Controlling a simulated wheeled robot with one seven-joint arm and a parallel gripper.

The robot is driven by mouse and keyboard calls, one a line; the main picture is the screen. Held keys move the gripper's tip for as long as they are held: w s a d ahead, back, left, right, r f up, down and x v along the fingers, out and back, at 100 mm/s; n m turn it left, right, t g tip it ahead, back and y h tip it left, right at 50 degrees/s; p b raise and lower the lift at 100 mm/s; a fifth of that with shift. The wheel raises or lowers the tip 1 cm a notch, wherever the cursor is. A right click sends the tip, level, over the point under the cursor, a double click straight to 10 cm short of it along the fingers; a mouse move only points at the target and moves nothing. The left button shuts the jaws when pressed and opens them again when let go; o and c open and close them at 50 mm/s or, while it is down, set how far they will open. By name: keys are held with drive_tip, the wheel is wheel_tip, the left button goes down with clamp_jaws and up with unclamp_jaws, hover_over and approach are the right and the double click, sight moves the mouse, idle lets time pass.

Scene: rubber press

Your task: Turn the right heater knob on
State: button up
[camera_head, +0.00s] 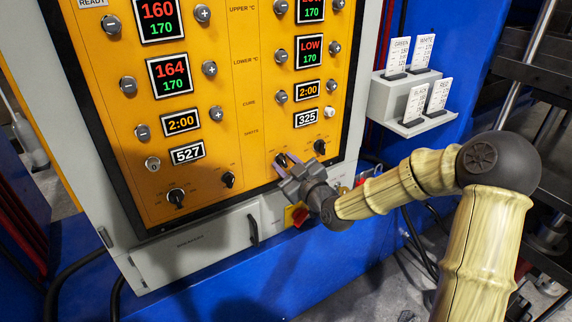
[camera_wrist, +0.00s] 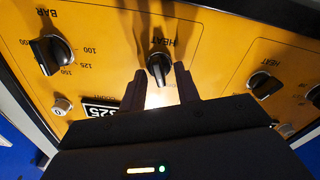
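The right heater knob (camera_head: 281,159) is a black knob low on the right half of the orange panel, partly hidden by my gripper in the head view. In the wrist view this knob (camera_wrist: 159,66) sits under an upside-down HEAT label, its bar roughly upright in the picture. My gripper (camera_head: 286,172) is close to the panel in front of it. In the wrist view my gripper's two fingers (camera_wrist: 160,84) are apart, one on each side of the knob's near end. Nothing shows as gripped, and whether a finger touches the knob is unclear.
A BAR knob (camera_wrist: 52,54) is beside it in the wrist view, with another HEAT knob (camera_wrist: 264,84) on the other side. A red knob on a yellow plate (camera_head: 298,214) is just below my gripper. A grey card holder (camera_head: 392,103) is to the right.

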drive_tip(key=c, duration=0.6)
drive_tip(key=shift+c, duration=0.2)
drive_tip(key=shift+m, duration=0.4)
drive_tip(key=m+p, duration=0.1)
drive_tip(key=m, duration=0.2)
drive_tip(key=shift+w+r+m, duration=0.1)
drive_tip(key=shift+m, duration=0.2)
drive_tip(key=shift+d+m+p, duration=0.15)
drive_tip(key=shift+m+p, duration=0.85)
drive_tip(key=shift+m, duration=1.3)
drive_tip(key=o, duration=0.6)
